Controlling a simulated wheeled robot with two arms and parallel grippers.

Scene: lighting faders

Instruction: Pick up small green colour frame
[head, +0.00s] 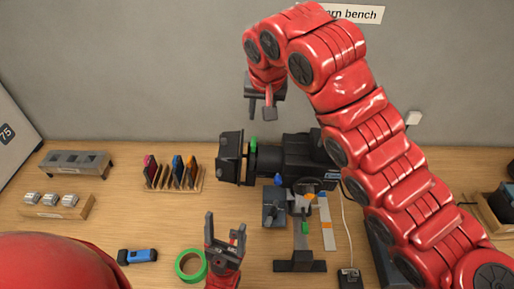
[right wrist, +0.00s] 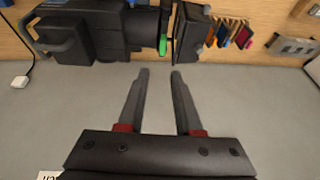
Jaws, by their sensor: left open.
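A small green tab (head: 253,144), which looks like the top of the green colour frame, sticks up from the lantern (head: 295,155) just behind its dark front flaps (head: 230,158). The rest of the frame is hidden in the lantern. The green tab also shows in the right wrist view (right wrist: 163,44), ahead of the fingertips and apart from them. My right gripper (head: 261,100) is open and empty, above and behind the lantern front. Its spread fingers show in the right wrist view (right wrist: 158,72). My left gripper (head: 225,230) is open and empty in front of the lantern.
A wooden rack (head: 172,187) of several coloured frames stands left of the lantern. A green tape roll (head: 191,265) and a blue torch-like item (head: 137,256) lie near the front. Grey and wooden holders (head: 75,163) stand far left. A cable runs down right of the lantern.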

